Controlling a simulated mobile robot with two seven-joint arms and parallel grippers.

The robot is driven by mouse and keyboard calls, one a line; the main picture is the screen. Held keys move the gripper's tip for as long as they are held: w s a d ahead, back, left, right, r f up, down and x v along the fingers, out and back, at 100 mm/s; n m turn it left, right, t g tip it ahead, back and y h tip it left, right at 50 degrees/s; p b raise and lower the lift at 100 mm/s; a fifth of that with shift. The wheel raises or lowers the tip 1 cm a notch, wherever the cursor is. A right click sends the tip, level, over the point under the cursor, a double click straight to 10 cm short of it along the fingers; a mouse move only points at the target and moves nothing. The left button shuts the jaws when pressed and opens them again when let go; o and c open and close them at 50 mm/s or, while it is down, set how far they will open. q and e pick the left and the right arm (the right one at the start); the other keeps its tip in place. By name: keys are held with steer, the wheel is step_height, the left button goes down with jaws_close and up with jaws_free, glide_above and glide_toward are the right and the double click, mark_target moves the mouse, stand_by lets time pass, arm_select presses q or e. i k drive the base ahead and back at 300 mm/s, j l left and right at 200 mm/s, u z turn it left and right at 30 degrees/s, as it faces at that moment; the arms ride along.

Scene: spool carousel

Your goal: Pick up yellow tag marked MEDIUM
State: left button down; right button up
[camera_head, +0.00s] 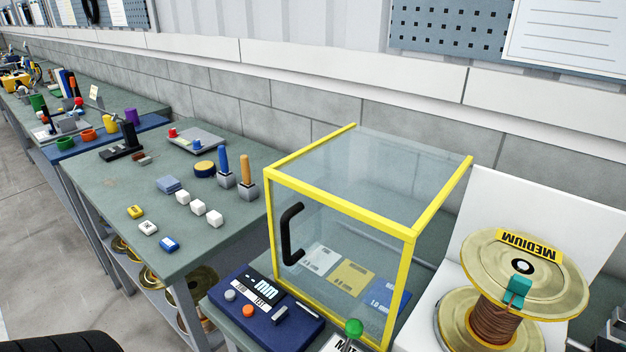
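Another yellow label (529,246), reading MEDIUM upside down, is on the top flange of a spool (497,324) wound with brown wire at the right. Neither of my grippers is in view.
White cubes (199,207) and a blue-grey block (169,185) lie behind the tags. Two upright handles, blue (223,158) and orange (245,168), stand near a yellow-framed clear box (414,233). A dark blue test unit (262,311) sits before the box.

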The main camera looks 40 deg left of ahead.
mark_target(134, 211)
steer(key=k+j+u, duration=0.1)
steer(key=k+u, duration=0.3)
steer(key=j+u, duration=0.15)
steer(key=u, duration=1.3)
steer(key=i+j+u, duration=0.15)
steer(key=i, duration=0.35)
